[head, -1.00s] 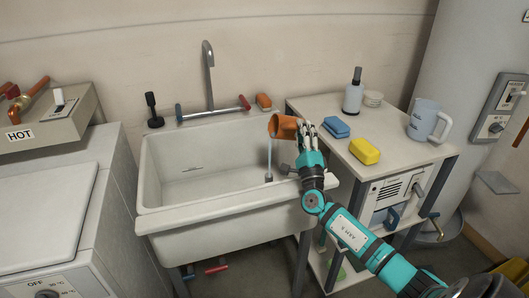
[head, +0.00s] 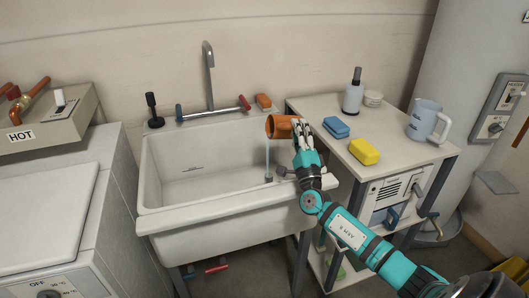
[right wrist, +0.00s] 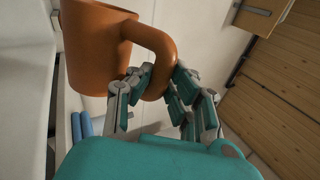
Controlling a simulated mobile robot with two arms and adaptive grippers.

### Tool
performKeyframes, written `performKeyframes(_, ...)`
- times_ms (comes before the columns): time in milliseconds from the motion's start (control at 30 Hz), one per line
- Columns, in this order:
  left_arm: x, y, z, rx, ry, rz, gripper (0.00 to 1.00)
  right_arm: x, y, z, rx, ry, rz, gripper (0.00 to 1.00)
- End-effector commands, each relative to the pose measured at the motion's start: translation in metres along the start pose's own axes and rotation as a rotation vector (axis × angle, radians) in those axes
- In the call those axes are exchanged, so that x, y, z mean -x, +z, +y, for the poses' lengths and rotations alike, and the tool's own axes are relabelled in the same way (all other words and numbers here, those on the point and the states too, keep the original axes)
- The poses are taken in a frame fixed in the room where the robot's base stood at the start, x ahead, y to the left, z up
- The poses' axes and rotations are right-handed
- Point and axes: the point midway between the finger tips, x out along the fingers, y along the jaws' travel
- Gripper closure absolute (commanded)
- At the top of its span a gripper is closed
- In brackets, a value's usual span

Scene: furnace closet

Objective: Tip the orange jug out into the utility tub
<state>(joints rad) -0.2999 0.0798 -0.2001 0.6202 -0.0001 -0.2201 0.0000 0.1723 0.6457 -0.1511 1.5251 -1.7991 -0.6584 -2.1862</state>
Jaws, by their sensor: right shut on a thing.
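The orange jug (head: 280,127) is held tilted over the right side of the utility tub (head: 190,222), its mouth toward the left. A thin pale blue stream (head: 267,157) runs from its mouth down into the white tub. My right gripper (head: 300,135) is shut on the jug's handle. In the right wrist view, the fingers of this gripper (right wrist: 160,95) close around the handle of the jug (right wrist: 95,45). The inside of the jug is hidden. My left gripper is not in view.
A faucet (head: 208,75) rises behind the tub. A white appliance (head: 50,210) stands at the left.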

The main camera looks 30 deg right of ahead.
Motion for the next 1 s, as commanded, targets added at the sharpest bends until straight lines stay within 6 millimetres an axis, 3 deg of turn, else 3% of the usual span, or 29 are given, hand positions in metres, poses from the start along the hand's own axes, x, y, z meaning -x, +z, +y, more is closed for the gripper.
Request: performKeyframes(1000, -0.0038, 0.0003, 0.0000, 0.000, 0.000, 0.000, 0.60, 0.0025, 0.0086, 0.0042, 0.097, -0.004, -0.058, 1.00)
